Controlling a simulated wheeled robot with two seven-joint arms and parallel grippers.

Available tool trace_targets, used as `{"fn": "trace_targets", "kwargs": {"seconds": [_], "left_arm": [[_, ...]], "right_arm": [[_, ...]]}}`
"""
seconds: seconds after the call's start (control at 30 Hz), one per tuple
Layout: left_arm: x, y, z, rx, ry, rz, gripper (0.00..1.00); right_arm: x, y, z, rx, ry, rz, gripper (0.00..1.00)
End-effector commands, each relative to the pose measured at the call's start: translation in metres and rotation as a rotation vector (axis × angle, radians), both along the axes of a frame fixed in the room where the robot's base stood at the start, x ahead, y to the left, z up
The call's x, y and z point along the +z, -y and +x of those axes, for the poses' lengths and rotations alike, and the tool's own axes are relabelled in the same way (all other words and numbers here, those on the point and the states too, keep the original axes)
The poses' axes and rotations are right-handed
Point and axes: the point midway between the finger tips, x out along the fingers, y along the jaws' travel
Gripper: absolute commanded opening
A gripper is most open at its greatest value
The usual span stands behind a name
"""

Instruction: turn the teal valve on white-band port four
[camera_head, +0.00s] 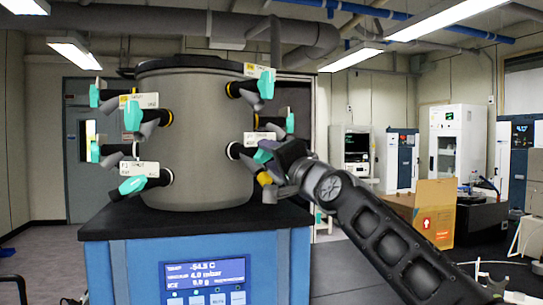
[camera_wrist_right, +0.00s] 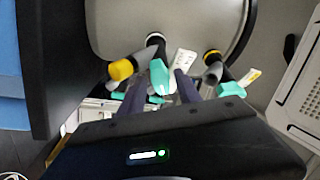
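The grey drum (camera_head: 195,100) carries several ports with teal valves and tags. On its right side a white-band port (camera_head: 235,150) sits low, with a tag above it; my right gripper (camera_head: 276,154) is at this port and hides most of its valve. In the right wrist view, the white-band port (camera_wrist_right: 154,39) leads to a teal valve (camera_wrist_right: 160,77). The valve lies between the two dark fingers of my right gripper (camera_wrist_right: 161,84), which are apart, with a narrow gap seeming to show beside it. My left gripper is in neither view.
A yellow-band port (camera_wrist_right: 211,55) with another teal valve (camera_wrist_right: 231,90) is close to the right finger. A yellow-ended fitting (camera_wrist_right: 121,70) is near the left finger. The blue base (camera_head: 130,265) with its display (camera_head: 205,278) stands below the drum. A cardboard box (camera_head: 436,208) stands at right.

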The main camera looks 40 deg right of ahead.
Motion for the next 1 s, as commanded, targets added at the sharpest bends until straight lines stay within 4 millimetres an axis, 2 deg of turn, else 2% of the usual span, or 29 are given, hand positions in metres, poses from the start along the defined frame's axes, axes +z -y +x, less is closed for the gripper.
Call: {"fn": "trace_targets", "kwargs": {"seconds": [0.07, 0.5, 1.0], "left_arm": [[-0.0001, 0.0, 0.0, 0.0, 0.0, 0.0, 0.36], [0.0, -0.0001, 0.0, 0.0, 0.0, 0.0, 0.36], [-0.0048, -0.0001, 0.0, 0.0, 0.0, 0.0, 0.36]], "right_arm": [[-0.0002, -0.0001, -0.0001, 0.0, 0.0, 0.0, 0.36], [-0.0001, 0.0, -0.0003, 0.0, 0.0, 0.0, 0.0], [-0.0021, 0.0003, -0.0001, 0.0, 0.002, -0.011, 0.0]]}}
